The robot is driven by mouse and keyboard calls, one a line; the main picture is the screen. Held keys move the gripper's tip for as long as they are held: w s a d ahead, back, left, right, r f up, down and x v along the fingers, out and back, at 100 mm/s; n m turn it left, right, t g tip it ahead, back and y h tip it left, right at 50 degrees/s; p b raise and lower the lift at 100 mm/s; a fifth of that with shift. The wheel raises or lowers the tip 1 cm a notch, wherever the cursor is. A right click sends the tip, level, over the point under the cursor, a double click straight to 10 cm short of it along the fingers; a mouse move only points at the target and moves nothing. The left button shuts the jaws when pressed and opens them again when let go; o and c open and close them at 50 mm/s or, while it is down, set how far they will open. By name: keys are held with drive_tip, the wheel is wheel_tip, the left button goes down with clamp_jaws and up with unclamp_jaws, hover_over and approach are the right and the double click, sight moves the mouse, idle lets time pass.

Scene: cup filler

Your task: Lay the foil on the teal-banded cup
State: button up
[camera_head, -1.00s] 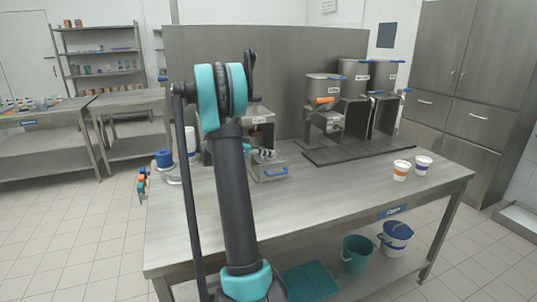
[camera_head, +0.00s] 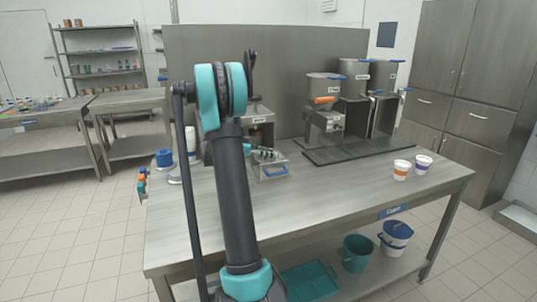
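My arm rises through the middle of the picture and bends away behind its teal elbow. What looks like my gripper (camera_head: 264,153), small and partly hidden by the arm, is over the sealing station's metal tray (camera_head: 273,178) with a blue handle. Its fingers are too small to tell open from shut, and I cannot make out anything in them. I see no teal-banded cup and cannot pick out a foil. Two white cups stand upright at the right of the table: one orange-banded (camera_head: 401,171), one purple-banded (camera_head: 423,165).
The steel table (camera_head: 340,202) is clear at its front and middle. Hopper machines (camera_head: 325,90) stand at the back right on a dark base. A blue spool (camera_head: 164,158) and a white bottle (camera_head: 190,140) stand at the left. A teal bucket (camera_head: 356,254) is on the lower shelf.

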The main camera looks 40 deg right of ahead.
drive_tip(key=v, duration=1.2)
drive_tip(key=shift+c, duration=0.4)
idle(0.8)
